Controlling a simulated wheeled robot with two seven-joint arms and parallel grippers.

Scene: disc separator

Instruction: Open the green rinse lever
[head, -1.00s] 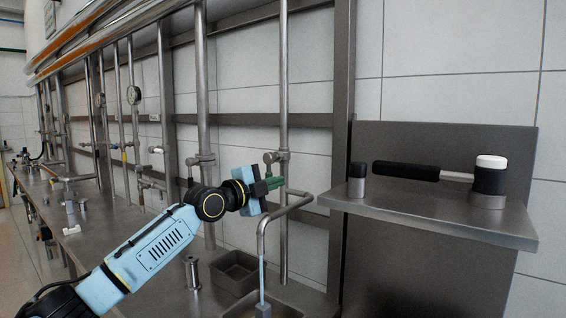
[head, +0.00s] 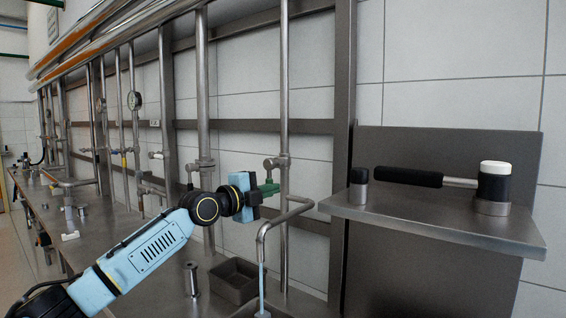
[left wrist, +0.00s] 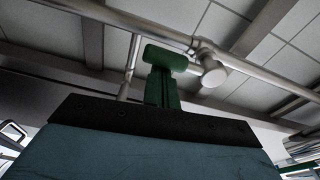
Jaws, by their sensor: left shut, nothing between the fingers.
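The green rinse lever (left wrist: 165,58) is a short rounded bar, seen in the left wrist view beside a grey valve body (left wrist: 212,72) on a pipe. In the head view the valve (head: 276,162) sits on the upright pipe, just above my gripper. My left gripper (head: 268,188) is shut, with its dark green fingers held together. In the left wrist view its fingertips (left wrist: 163,78) reach up to the lever's underside; I cannot tell whether they touch. The lever is not between the fingers. My right gripper is not in view.
A curved spout (head: 282,217) is below the valve, with a pale blue strip under it. A grey tray (head: 232,286) and a small metal cylinder (head: 192,280) are on the bench. A steel shelf (head: 425,222) at right holds a black-handled tool (head: 410,176).

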